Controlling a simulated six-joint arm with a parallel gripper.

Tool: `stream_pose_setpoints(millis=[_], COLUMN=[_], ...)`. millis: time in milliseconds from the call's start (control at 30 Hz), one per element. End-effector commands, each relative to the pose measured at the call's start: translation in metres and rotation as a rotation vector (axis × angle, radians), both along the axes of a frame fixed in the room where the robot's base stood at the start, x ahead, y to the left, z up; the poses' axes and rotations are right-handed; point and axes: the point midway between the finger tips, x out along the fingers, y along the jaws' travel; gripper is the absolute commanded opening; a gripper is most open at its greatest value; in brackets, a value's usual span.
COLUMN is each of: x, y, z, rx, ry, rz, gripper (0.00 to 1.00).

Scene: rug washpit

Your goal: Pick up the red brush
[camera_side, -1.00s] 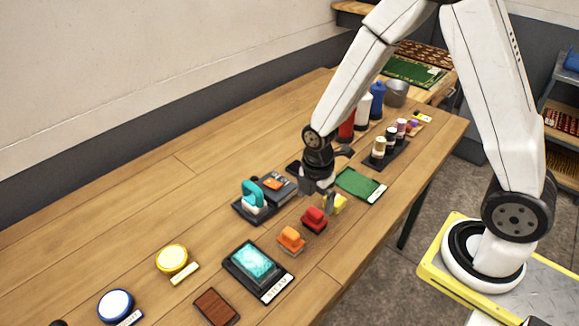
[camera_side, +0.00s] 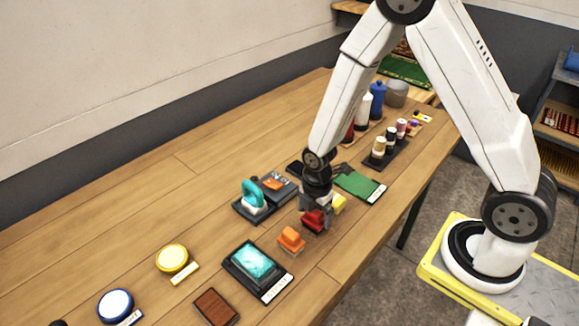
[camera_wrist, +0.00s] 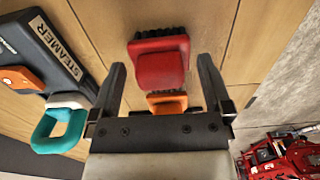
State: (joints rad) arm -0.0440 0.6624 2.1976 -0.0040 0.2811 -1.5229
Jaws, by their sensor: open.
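The red brush (camera_side: 312,224) stands on the wooden table between an orange brush (camera_side: 291,240) and a yellow brush (camera_side: 339,204). In the wrist view the red brush (camera_wrist: 161,62) shows its red body with dark bristles along the top edge. My gripper (camera_side: 313,212) is low, right over the red brush, and hides part of it in the side view. In the wrist view the two fingers of my gripper (camera_wrist: 160,85) are spread, one on each side of the red brush, with gaps between. The orange brush (camera_wrist: 167,102) shows below the red one.
The steamer (camera_side: 254,196) with its teal handle stands left of my gripper, and also shows in the wrist view (camera_wrist: 62,125). A green mat (camera_side: 358,184) lies to the right. A tray with a teal block (camera_side: 252,262) is in front. Bottles (camera_side: 377,100) stand behind.

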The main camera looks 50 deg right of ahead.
Motion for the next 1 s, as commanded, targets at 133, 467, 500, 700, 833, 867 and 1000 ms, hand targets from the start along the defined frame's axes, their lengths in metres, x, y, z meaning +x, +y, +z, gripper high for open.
stream_pose_setpoints(millis=[133,467,500,700,833,867,1000], x=[0.0000,0.0000,-0.0001,0.0001,0.0001,0.0001,0.0003], y=[0.0000,0.0000,0.0000,0.0000,0.0000,0.0000,0.0000], z=[0.0002,0.0003,0.0003,0.0004,0.0006,0.0008,0.0036], rx=[0.000,0.000,0.000,0.000,0.000,0.000,0.000], ry=[0.000,0.000,0.000,0.000,0.000,0.000,0.000], rz=[0.000,0.000,0.000,0.000,0.000,0.000,0.000], gripper=[1.00,0.46,0.33,0.00,0.00,0.00,0.00])
